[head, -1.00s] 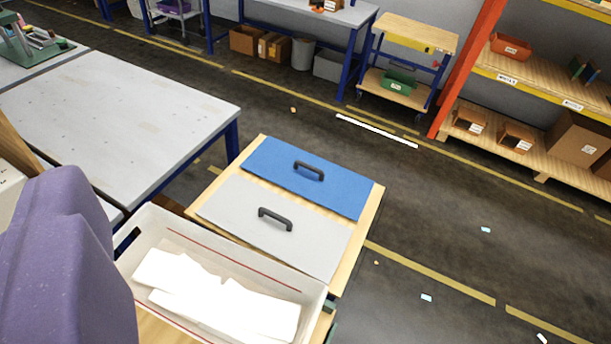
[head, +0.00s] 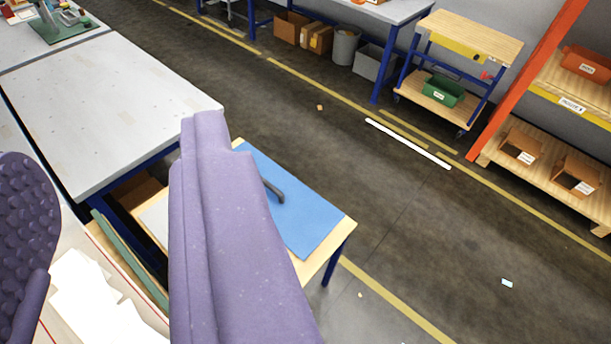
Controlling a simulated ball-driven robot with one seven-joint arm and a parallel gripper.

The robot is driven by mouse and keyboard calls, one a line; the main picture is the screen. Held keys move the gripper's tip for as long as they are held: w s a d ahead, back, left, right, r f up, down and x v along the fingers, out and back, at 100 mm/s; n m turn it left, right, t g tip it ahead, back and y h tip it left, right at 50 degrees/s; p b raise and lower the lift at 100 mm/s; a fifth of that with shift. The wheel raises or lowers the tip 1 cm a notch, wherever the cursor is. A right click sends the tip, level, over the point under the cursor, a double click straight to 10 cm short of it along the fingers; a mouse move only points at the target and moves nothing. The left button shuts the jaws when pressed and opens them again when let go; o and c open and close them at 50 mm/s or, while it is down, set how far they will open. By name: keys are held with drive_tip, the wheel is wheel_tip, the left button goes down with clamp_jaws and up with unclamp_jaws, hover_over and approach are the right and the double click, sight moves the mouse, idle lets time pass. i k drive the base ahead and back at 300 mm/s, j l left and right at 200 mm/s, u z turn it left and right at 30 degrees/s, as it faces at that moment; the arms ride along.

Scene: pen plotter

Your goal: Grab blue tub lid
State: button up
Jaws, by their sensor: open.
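The blue tub lid (head: 318,212) is a flat blue panel lying on a wooden-topped table (head: 345,222). Its dark handle (head: 275,190) stands up from it, partly hidden by my finger. My gripper (head: 115,145) is open, with one purple finger at the left edge and the other large across the middle. The right finger covers the left part of the lid in the picture; I cannot tell how far above it is. No lid is between the fingers. A grey lid (head: 154,222) shows only as a sliver left of that finger.
A white tub with paper sheets (head: 95,300) is at the lower left. A large grey worktable (head: 95,105) stands at the upper left. Open floor (head: 430,230) lies to the right, with a wooden cart (head: 465,40) and shelving (head: 560,165) beyond.

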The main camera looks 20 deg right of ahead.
sight(303, 219)
drive_tip(key=i+l, duration=0.15)
drive_tip(key=l, duration=0.2)
drive_tip(key=i+l, duration=0.15)
drive_tip(key=l, duration=0.15)
drive_tip(key=i+l+u, duration=0.1)
drive_tip(key=l, duration=0.25)
drive_tip(key=i+l, duration=0.15)
drive_tip(key=l, duration=0.15)
drive_tip(key=i+l, duration=0.15)
drive_tip(key=l, duration=0.2)
drive_tip(key=i+l+u, duration=0.1)
drive_tip(key=i, duration=0.4)
drive_tip(key=i+l, duration=0.2)
drive_tip(key=i, duration=0.25)
drive_tip(key=j+u, duration=0.05)
